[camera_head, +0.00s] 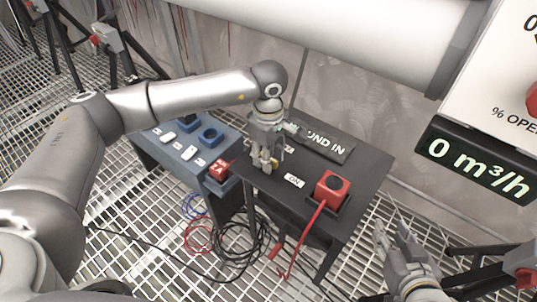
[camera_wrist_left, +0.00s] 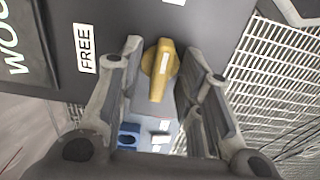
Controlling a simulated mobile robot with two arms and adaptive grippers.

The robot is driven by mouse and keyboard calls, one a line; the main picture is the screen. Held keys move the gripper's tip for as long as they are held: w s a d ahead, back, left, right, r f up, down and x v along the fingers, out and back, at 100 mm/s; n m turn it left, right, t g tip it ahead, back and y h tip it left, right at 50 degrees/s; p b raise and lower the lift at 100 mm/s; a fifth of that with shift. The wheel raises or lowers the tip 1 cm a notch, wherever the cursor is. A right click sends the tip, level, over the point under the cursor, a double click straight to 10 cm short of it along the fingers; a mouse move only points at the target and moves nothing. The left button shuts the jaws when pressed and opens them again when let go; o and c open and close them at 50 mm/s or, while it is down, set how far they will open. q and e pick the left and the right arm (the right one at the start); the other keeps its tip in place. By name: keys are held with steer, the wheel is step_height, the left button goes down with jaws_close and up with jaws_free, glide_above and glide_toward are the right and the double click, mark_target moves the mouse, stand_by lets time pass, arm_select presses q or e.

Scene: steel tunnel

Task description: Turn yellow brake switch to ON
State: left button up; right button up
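The yellow brake switch (camera_wrist_left: 158,72) is a rotary knob with a pale stripe on a dark panel. In the left wrist view it sits between the two fingers of my left gripper (camera_wrist_left: 161,58), which are apart, with a gap on each side. In the head view my left gripper (camera_head: 264,166) points down at the dark table (camera_head: 262,192) and hides most of the knob; only a bit of yellow shows. An "ON" label (camera_head: 294,180) lies to its right, and a "FREE" label (camera_wrist_left: 86,48) shows in the left wrist view. My right gripper (camera_head: 392,228) is open and empty at lower right.
A red connector block (camera_head: 332,188) with a red cable stands on the table's right. A "...ND IN" plate (camera_head: 325,146) lies behind. A blue-grey panel (camera_head: 160,150) with switches stands left. A display (camera_head: 478,165) hangs at right. Loose cables lie on the grating floor.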

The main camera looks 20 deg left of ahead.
arm_select(q)
steer(key=shift+r, duration=0.1)
step_height(320, 180, up, 7)
steer(key=shift+r, duration=0.15)
stand_by(0.4)
stand_by(0.4)
